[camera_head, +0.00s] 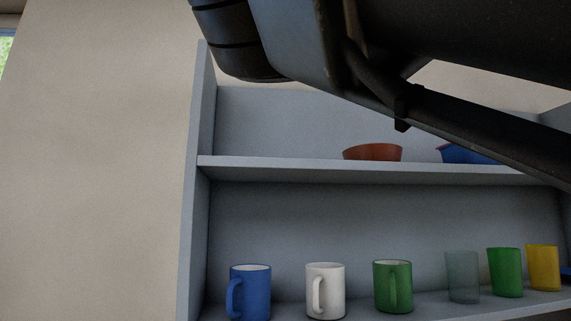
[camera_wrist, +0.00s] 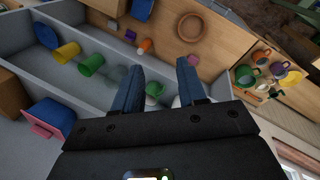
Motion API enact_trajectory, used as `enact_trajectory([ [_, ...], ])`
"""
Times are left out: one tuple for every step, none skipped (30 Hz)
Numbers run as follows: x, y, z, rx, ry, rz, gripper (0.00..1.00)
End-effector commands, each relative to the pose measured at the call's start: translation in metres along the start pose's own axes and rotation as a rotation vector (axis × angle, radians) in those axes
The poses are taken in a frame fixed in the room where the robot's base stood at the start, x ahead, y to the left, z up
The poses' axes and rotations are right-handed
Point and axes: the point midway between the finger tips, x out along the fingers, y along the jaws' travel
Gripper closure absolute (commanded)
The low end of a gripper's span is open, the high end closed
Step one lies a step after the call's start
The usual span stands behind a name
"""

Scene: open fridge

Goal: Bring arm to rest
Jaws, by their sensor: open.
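My gripper (camera_wrist: 160,68) shows in the wrist view with its two bluish fingers apart and nothing held between them. Part of a green mug (camera_wrist: 154,90) shows in the gap between the fingers, farther off. My arm crosses the top and right of the head view, in front of the shelf unit. The gripper itself does not show in the head view.
The grey shelf unit (camera_head: 300,172) holds a blue mug (camera_head: 254,290), a white mug (camera_head: 333,290), a green mug (camera_head: 392,285) and several cups. A brown bowl (camera_head: 373,152) stands above. A wooden surface (camera_wrist: 220,45) carries a round bowl (camera_wrist: 190,27).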

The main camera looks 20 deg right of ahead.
Motion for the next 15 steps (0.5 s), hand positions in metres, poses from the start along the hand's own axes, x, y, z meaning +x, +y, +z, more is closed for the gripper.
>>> enact_trajectory([
  [0.004, -0.002, -0.009, -0.006, -0.013, 0.021, 0.59],
  [0.006, -0.001, -0.013, 0.002, -0.024, 0.039, 0.59],
  [0.011, 0.001, -0.018, 0.015, -0.042, 0.07, 0.59],
  [0.016, 0.002, -0.024, 0.024, -0.058, 0.097, 0.59],
  [0.021, 0.004, -0.03, 0.036, -0.074, 0.128, 0.59],
  [0.028, 0.008, -0.038, 0.053, -0.096, 0.174, 0.59],
  [0.033, 0.01, -0.044, 0.064, -0.111, 0.21, 0.59],
  [0.038, 0.013, -0.05, 0.076, -0.125, 0.249, 0.59],
  [0.046, 0.017, -0.058, 0.091, -0.144, 0.299, 0.59],
  [0.051, 0.019, -0.064, 0.101, -0.157, 0.336, 0.59],
  [0.057, 0.021, -0.07, 0.11, -0.168, 0.373, 0.59],
  [0.064, 0.025, -0.077, 0.121, -0.181, 0.424, 0.59],
  [0.07, 0.027, -0.083, 0.128, -0.191, 0.462, 0.59],
  [0.075, 0.029, -0.088, 0.135, -0.2, 0.499, 0.59],
  [0.083, 0.032, -0.096, 0.142, -0.21, 0.549, 0.59],
])
